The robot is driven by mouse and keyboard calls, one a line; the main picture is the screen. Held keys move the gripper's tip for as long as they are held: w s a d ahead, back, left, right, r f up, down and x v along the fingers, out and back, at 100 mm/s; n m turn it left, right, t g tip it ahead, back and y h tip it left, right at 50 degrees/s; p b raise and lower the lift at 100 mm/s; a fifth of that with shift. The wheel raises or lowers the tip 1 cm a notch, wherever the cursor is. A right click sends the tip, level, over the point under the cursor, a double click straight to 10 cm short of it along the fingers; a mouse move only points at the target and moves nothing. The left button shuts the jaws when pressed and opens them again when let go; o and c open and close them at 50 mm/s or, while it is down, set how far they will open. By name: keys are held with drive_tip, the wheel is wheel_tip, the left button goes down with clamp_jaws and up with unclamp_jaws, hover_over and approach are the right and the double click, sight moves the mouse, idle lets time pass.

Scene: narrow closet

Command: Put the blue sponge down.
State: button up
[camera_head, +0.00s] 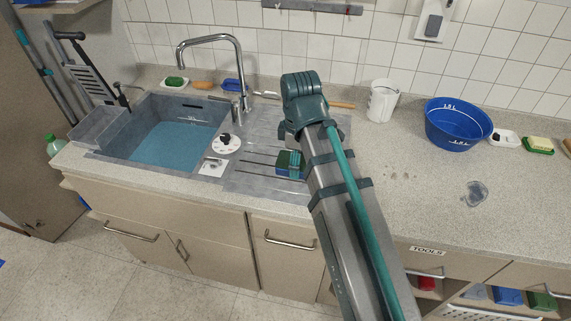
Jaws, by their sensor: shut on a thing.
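My arm rises from the bottom right to a dark teal joint in front of the counter. My gripper and its fingertips cannot be made out; the arm hides what lies behind it. A small dark green and teal block (290,163) shows at the arm's left edge, over the grey drainboard (262,150). I cannot tell if it is part of my arm or a separate thing. No blue sponge can be clearly identified. A small blue item (233,85) lies on the ledge behind the tap, too small to name for certain.
The sink (170,147) with a tall tap (240,62) is at left. A green item (175,82) and an orange item (203,86) lie behind it. A white bucket (382,101) and a blue basin (457,127) stand right.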

drive_tip(key=w+f+p, duration=0.1)
drive_tip(key=w+f, duration=0.1)
drive_tip(key=w, duration=0.1)
drive_tip(key=w+a+f+p, duration=0.1)
drive_tip(key=w+f, duration=0.1)
drive_tip(key=w, duration=0.1)
drive_tip(key=w+a+f+p, duration=0.1)
drive_tip(key=w+f, duration=0.2)
drive_tip(key=shift+w, duration=0.3)
drive_tip(key=shift+w+f, duration=0.6)
drive_tip(key=shift+f, duration=0.2)
drive_tip(key=shift+s+f+p, duration=0.1)
drive_tip(key=shift+f+p, duration=0.35)
drive_tip(key=shift+f, duration=1.05)
drive_tip(key=shift+f, duration=0.15)
drive_tip(key=o, duration=1.1)
wheel_tip(320, 180, up, 12)
drive_tip(key=b, duration=0.2)
drive_tip(key=shift+r+b, duration=0.2)
drive_tip(key=shift+b, duration=0.1)
